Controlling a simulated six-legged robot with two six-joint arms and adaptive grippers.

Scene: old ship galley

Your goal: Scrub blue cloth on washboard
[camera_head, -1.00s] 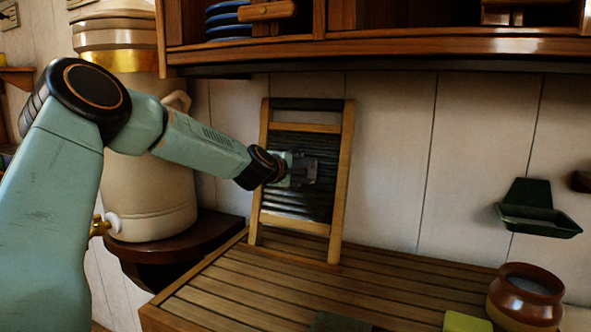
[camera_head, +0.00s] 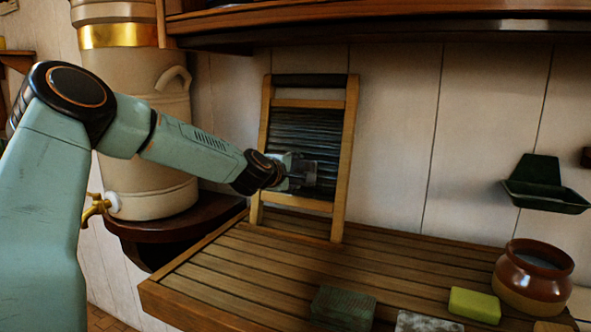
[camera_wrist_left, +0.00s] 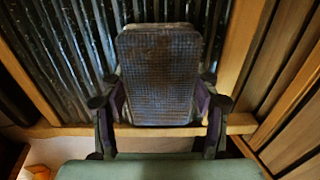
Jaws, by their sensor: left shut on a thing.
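The washboard (camera_head: 306,127), a wooden frame with dark ridged metal, leans upright against the wall at the back of the slatted counter. Its ridges also fill the upper left of the left wrist view (camera_wrist_left: 60,50). My left gripper (camera_head: 303,174) is at the lower part of the ridged panel. It is shut on the blue cloth (camera_wrist_left: 158,75), a folded, blue-grey, checked pad between the fingers in the wrist view. The cloth lies over the ridges near the lower rail; I cannot tell how firmly it touches. My right gripper is not in view.
On the slatted counter (camera_head: 240,265) are a dark green block (camera_head: 343,305), a grey speckled block (camera_head: 428,322), a yellow-green block (camera_head: 474,304) and a brown jar (camera_head: 530,290). A green dish (camera_head: 545,197) hangs on the wall. A large crock (camera_head: 145,185) stands left.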

